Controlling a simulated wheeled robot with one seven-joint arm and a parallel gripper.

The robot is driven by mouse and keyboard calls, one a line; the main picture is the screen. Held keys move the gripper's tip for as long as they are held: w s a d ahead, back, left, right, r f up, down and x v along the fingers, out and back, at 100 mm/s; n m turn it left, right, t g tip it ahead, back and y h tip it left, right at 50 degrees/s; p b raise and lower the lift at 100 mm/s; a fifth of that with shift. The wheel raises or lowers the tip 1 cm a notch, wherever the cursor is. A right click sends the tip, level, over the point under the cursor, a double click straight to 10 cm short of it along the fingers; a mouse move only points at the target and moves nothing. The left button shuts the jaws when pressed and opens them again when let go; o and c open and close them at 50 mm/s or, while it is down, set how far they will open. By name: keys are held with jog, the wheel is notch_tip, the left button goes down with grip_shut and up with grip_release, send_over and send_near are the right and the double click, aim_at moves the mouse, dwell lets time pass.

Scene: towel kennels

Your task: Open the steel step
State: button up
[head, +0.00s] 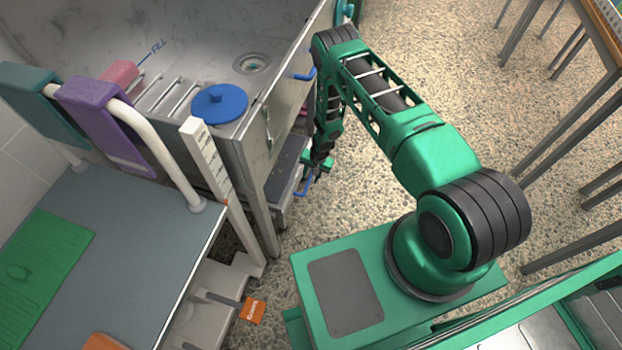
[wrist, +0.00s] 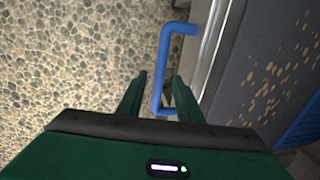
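The steel step (head: 287,177) sits low under the steel tub, with a dark top and a blue bar handle (head: 304,184) on its front. In the wrist view the step's dark speckled top (wrist: 262,60) is at the right, and the blue handle (wrist: 163,62) stands off its steel front edge. My gripper (head: 318,172) is down beside the handle. In the wrist view my gripper (wrist: 160,76) is open, with one finger on each side of the handle's long bar. I see gaps to both fingers, so it is not shut on the bar.
The steel tub (head: 165,62) above holds a blue round lid (head: 219,103), and another blue handle (head: 304,75) is on its front panel. A tub leg (head: 262,212) stands left of the step. Pebbled floor (head: 420,70) lies open to the right, up to table legs (head: 520,32).

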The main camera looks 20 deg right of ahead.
jog(key=shift+w+a+f, duration=0.15)
jog(key=shift+f, duration=0.85)
